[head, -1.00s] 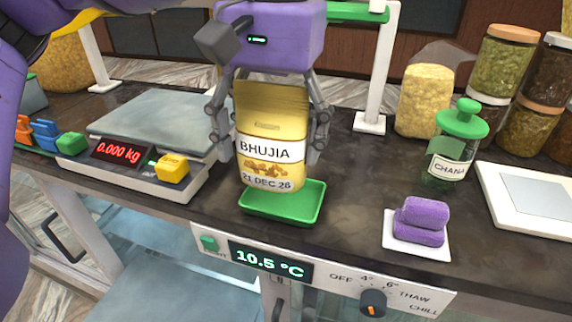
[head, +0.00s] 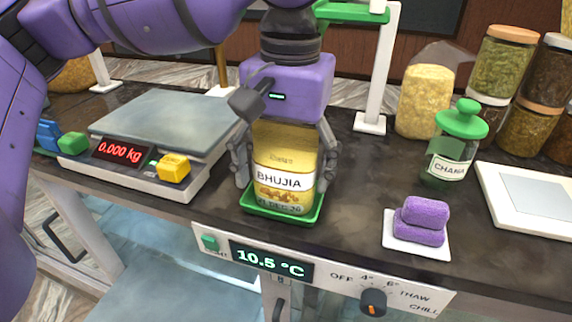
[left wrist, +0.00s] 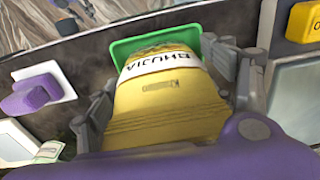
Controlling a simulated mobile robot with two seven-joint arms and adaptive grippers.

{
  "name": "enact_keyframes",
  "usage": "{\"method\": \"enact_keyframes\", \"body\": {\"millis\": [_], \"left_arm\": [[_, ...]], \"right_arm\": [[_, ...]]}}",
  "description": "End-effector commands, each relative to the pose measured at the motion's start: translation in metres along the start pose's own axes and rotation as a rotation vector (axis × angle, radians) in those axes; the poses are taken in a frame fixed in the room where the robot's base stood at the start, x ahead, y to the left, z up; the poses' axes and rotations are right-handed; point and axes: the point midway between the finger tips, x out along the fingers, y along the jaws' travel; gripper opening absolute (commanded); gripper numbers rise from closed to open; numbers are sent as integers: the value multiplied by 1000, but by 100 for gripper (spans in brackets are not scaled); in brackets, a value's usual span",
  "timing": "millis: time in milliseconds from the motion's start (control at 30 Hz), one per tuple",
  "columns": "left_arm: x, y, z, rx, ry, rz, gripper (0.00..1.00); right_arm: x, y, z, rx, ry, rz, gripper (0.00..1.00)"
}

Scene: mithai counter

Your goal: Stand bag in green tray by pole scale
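The yellow BHUJIA bag (head: 285,160) stands upright with its bottom inside the green tray (head: 254,210). The fingers hide parts of the bag's sides. Grey jointed parts, apparently my right gripper (left wrist: 75,15), show at that view's top left edge; their opening is unclear.
A digital scale (head: 85,165) reading 0.000 kg stands left of the tray, with yellow and green blocks nearby. A white post (head: 375,85) stands behind. Purple sweets (head: 420,222) on a white plate and a CHANA jar (head: 450,150) are at right.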

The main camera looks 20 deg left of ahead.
Motion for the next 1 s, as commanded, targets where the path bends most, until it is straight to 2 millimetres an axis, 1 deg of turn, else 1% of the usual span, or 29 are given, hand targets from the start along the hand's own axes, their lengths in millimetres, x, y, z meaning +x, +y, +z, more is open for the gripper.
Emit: {"method": "enact_keyframes", "body": {"millis": [33, 67, 100, 400, 533, 667, 900, 1000], "left_arm": [[0, 0, 0, 0, 0, 0, 87], [0, 0, 0, 0, 0, 0, 91], [0, 0, 0, 0, 0, 0, 92], [0, 0, 0, 0, 0, 0, 92], [-7, 0, 0, -1, 2, 1, 92], [-28, 0, -1, -1, 3, 2, 92], [-81, 1, -1, -1, 4, 2, 92], [-99, 1, 0, 0, 3, 2, 92]], "right_arm": [[0, 0, 0, 0, -1, 0, 40], [0, 0, 0, 0, -1, 0, 40], [0, 0, 0, 0, -1, 0, 40], [0, 0, 1, 0, -1, 1, 40], [0, 0, 1, 0, -2, 1, 40], [0, 1, 1, 0, -2, 1, 40], [0, 1, 1, 0, -1, 2, 40], [0, 1, 1, 0, -2, 2, 40]]}}
